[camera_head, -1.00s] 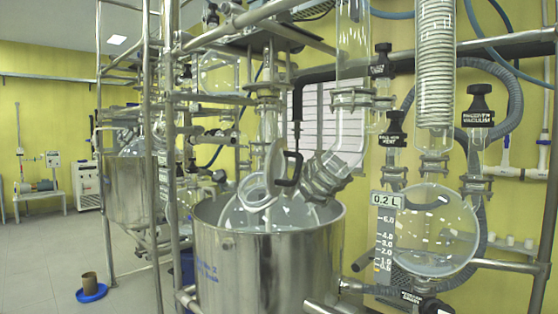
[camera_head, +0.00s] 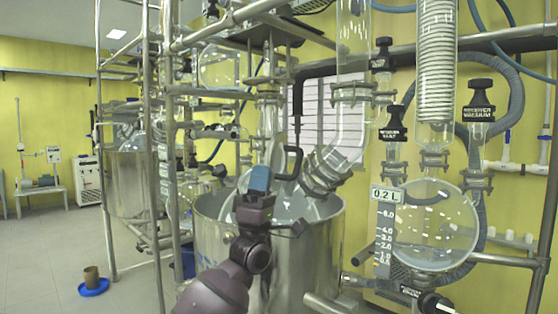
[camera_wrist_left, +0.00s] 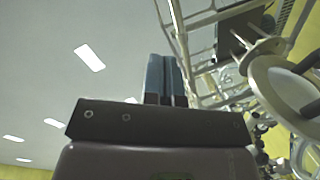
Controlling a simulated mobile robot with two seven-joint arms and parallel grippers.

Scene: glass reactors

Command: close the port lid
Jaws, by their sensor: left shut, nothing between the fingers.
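The port lid (camera_head: 277,156) is a pale glass disc standing raised above the steel vessel (camera_head: 318,235), with a dark C-shaped handle or clamp (camera_head: 293,163) beside it. My left gripper (camera_head: 260,178) is in front of the port, its blue fingers pointing up, shut and empty. It hides the port opening and the lower part of the lid in the head view. In the left wrist view the shut fingers (camera_wrist_left: 165,80) point up. A pale round rim (camera_wrist_left: 262,85), perhaps the lid or port, is to their right, apart from them. My right gripper is out of view.
A steel frame (camera_head: 152,170) stands left of the vessel. A round glass receiver (camera_head: 435,225) with a scale plate hangs on the right. A bent glass tube (camera_head: 345,140) comes down behind the port. Open floor lies at the left, with a blue dish (camera_head: 93,288).

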